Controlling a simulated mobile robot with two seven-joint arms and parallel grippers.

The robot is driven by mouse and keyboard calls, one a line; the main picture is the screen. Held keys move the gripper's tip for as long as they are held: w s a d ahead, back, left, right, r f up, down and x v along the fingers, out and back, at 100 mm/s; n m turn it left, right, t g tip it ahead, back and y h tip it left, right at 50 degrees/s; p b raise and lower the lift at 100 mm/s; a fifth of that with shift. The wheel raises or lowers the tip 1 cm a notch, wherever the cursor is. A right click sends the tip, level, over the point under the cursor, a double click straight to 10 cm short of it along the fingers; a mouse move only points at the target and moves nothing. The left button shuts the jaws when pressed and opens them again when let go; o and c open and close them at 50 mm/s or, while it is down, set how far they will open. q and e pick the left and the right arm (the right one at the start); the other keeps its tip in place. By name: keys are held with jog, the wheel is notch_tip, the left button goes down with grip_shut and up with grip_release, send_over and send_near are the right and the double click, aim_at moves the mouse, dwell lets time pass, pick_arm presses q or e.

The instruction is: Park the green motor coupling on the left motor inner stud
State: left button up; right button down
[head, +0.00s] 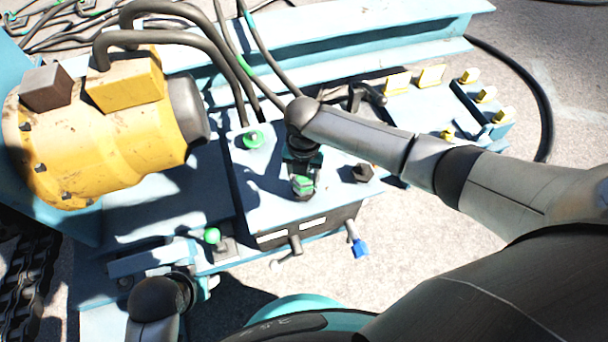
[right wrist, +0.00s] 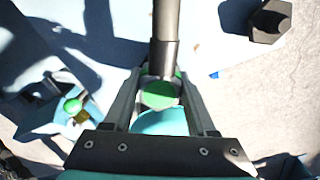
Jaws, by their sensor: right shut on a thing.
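My right gripper (head: 303,172) points down over the light-blue block (head: 275,205), its fingers around a dark fitting with a green face (head: 303,185). In the right wrist view the fingers close on both sides of this green motor coupling (right wrist: 158,96), from which a dark cylinder runs up the picture. Whether it sits on a stud beneath is hidden. Another green-topped fitting (head: 253,139) stands on the block to the left. A dark bare stud or nut (head: 363,173) is to the right. My left gripper (head: 207,285) is low at the left, its fingers mostly hidden.
A yellow motor (head: 100,130) with black hoses fills the left. A small green-capped fitting (head: 211,236) sits at the block's front left, and a blue-tipped lever (head: 359,247) sticks out in front. Yellow-tipped parts (head: 485,95) stand at the back right. Concrete floor lies open at right.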

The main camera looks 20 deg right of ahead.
pick_arm(q)
jog(key=shift+r+p, duration=0.35)
jog(key=shift+r, duration=0.1)
jog(key=shift+f+b, duration=0.35)
pick_arm(e)
jog(key=shift+f, duration=0.45)
jog(key=shift+c, duration=0.6)
grip_release()
notch_tip(320, 180, up, 9)
jog(key=p, duration=0.5)
notch_tip(320, 180, up, 3)
jog(key=shift+r+p, duration=0.1)
jog(key=shift+p, duration=0.6)
pick_arm(q)
jog(key=s+a+f, duration=0.3)
jog(key=s+f, duration=0.1)
jog(key=f, duration=0.3)
jog(key=s+a+f+g+p, duration=0.1)
jog(key=s+a+f, duration=0.1)
jog(key=s+f, duration=0.3)
jog(key=shift+s+a+f+y, duration=0.3)
jog(key=shift+a+f, duration=0.1)
jog(key=shift+f, duration=0.45)
pick_arm(e)
jog(key=shift+r, duration=1.55)
